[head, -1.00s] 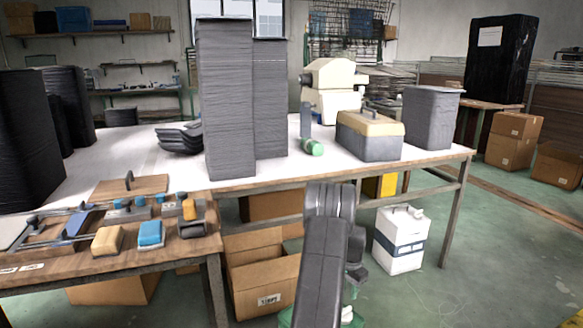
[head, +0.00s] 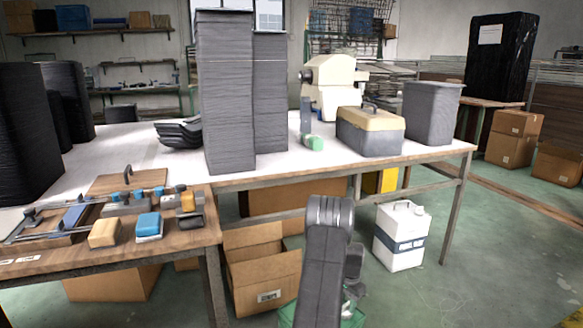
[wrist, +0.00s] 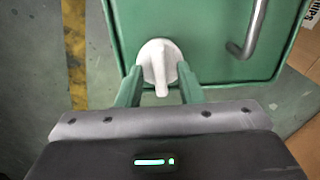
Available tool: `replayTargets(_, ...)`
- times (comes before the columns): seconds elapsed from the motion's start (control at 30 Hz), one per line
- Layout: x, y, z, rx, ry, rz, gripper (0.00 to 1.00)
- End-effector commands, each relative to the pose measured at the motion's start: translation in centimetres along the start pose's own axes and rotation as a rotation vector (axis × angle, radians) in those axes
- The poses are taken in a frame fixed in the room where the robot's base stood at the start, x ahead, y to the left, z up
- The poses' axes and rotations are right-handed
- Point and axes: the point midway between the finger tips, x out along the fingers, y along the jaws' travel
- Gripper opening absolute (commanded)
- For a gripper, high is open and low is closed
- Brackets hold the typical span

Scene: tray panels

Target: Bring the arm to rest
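My gripper (wrist: 160,80) shows in the wrist view with its two green fingers apart. A white knob (wrist: 158,60) on a green panel (wrist: 215,40) appears between the fingertips; I cannot tell whether the fingers touch it. In the head view my dark arm stands at the bottom centre, in front of the workbench, and the fingers are hidden there.
The white-topped workbench (head: 330,171) carries tall grey stacks (head: 226,100), a toolbox (head: 370,133) and a cream machine (head: 330,85). An open carton (head: 262,270) and a white jug (head: 400,240) stand on the floor beside my arm.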

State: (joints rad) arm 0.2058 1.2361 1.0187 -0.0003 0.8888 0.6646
Motion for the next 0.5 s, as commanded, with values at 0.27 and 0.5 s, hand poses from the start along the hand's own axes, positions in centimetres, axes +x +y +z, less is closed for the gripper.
replayTargets(0.27,-0.27,-0.1,-0.01,-0.228,0.001,-0.001,0.34)
replayTargets(0.5,-0.29,-0.16,0.01,-0.422,0.002,-0.001,0.34)
